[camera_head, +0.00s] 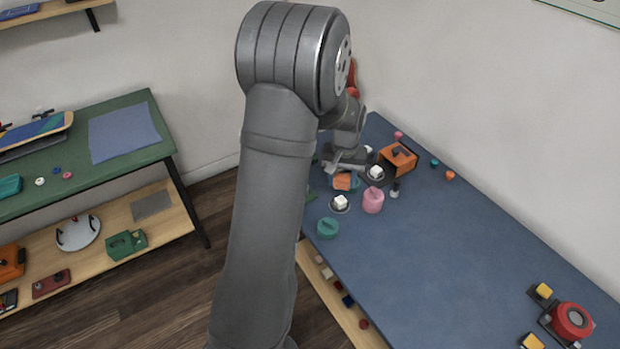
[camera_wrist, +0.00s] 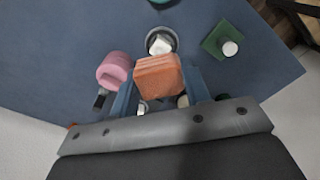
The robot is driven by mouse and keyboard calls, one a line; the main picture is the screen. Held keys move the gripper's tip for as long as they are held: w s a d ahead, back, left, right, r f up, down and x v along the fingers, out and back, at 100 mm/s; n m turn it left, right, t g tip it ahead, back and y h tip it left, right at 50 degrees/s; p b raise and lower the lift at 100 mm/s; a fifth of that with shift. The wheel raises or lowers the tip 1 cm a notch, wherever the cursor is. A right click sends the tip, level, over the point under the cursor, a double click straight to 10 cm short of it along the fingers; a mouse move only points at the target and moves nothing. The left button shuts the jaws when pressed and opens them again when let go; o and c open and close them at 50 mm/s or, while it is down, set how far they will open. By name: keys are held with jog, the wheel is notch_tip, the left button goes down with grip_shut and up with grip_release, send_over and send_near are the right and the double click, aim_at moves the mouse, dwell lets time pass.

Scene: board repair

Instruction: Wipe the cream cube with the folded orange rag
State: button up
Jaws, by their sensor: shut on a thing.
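My gripper (camera_head: 343,176) is shut on the folded orange rag (camera_wrist: 160,78), a thick block between its two blue fingers in the wrist view. The rag also shows under my gripper in the head view (camera_head: 343,182). A cream cube (camera_wrist: 160,45) sits in a round grey dish (camera_wrist: 174,37) just beyond the rag in the wrist view. In the head view this cube (camera_head: 341,201) is just in front of the rag. The rag appears apart from the cube; its height above the table is hard to tell. Another pale cube (camera_head: 376,172) stands on a dark dish farther back.
A pink lidded pot (camera_head: 373,201) stands close beside the dish, and a teal pot (camera_head: 327,229) is nearer the table's front-left edge. A green square with a white knob (camera_wrist: 222,43) lies on the other side. An orange box (camera_head: 398,159) is behind. The blue table's middle (camera_head: 450,250) is clear.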

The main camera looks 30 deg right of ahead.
jog(key=shift+s+d+r, duration=0.15)
jog(key=shift+s+d, duration=0.4)
jog(key=shift+s, duration=0.1)
send_over(341, 200)
jog(key=s, duration=0.2)
jog(key=shift+w+f, duration=0.1)
jog(key=shift+f, duration=2.85)
notch_tip(341, 200, down, 2)
jog(key=shift+f, duration=0.1)
jog(key=shift+w, duration=0.8)
jog(key=shift+c, duration=0.4)
jog(key=shift+w+d, duration=0.1)
jog(key=shift+w, duration=1.05)
jog(key=shift+s, duration=2.05)
jog(key=shift+w+r, duration=0.1)
jog(key=shift+r, duration=4)
